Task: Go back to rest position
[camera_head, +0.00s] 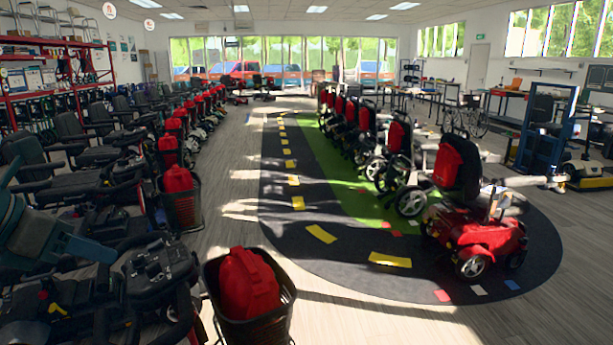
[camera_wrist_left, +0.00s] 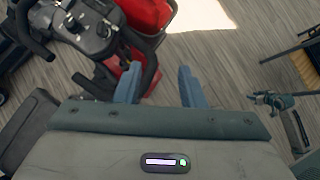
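My left gripper (camera_head: 90,247) shows at the left edge of the head view, blue-grey, above the row of dark scooters. In the left wrist view its two blue fingers (camera_wrist_left: 160,82) stand apart with a clear gap. A dark bar, seemingly a scooter or basket part, shows beside the left finger; I cannot tell whether it touches. Nothing is clearly held.
A black basket (camera_head: 287,298) with a red canister (camera_head: 247,283) is close in front. Scooters fill the left side. A red scooter (camera_head: 478,232) stands on the dark track (camera_head: 340,275) at right. Wooden floor (camera_head: 228,190) lies open between the rows.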

